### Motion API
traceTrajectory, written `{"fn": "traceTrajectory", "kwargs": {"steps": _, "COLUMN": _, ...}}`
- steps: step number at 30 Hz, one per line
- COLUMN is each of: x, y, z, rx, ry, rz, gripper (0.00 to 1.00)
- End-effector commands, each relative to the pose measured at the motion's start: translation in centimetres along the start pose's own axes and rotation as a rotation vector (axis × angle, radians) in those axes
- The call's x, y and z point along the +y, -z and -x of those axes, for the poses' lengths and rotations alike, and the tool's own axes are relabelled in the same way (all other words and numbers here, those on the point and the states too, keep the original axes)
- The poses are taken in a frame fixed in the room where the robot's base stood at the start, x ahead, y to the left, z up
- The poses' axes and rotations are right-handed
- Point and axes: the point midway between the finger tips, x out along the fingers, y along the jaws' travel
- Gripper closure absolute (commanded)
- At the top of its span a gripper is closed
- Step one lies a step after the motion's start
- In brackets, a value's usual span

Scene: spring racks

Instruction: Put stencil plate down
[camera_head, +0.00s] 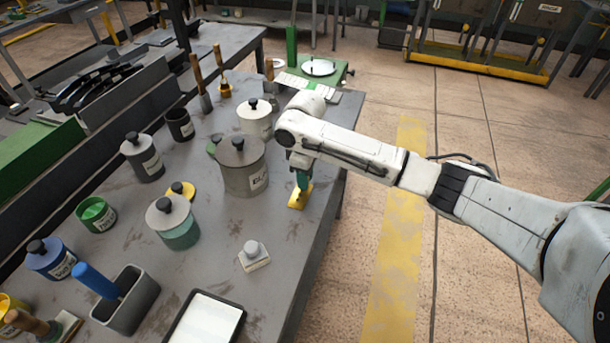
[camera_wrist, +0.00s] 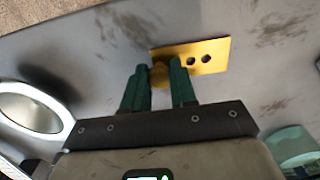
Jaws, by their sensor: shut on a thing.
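The stencil plate (camera_wrist: 206,55) is a flat yellow plate with dark holes and a round yellow knob. In the wrist view it is at the upper middle, over or on the grey table. My gripper (camera_wrist: 161,78) has two green fingers, shut on the knob. In the head view the stencil plate (camera_head: 299,195) is low at the table's right edge, beneath my gripper (camera_head: 303,182). It looks level and at or very near the tabletop; I cannot tell whether it touches. My fingers hide part of the knob.
The grey table (camera_head: 215,290) holds a large grey lidded pot (camera_head: 240,178) just left of my gripper and a white lidded pot (camera_head: 255,125) behind it. A small grey-knobbed block (camera_head: 253,257) stands nearer the front. Bare tabletop lies between that block and the plate.

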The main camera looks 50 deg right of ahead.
Motion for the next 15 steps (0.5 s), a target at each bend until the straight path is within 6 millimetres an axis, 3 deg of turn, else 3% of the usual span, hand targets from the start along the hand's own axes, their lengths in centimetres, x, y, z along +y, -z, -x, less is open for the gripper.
{"fn": "traceTrajectory", "kwargs": {"steps": 5, "x": -0.03, "y": 0.02, "z": -0.20, "rx": 0.001, "ry": 0.001, "rz": 0.000, "gripper": 0.95}}
{"fn": "traceTrajectory", "kwargs": {"steps": 6, "x": -0.04, "y": 0.02, "z": -0.26, "rx": 0.001, "ry": 0.001, "rz": 0.000, "gripper": 0.73}}
{"fn": "traceTrajectory", "kwargs": {"steps": 15, "x": -0.02, "y": 0.02, "z": -0.19, "rx": 0.000, "ry": 0.000, "rz": 0.000, "gripper": 0.48}}
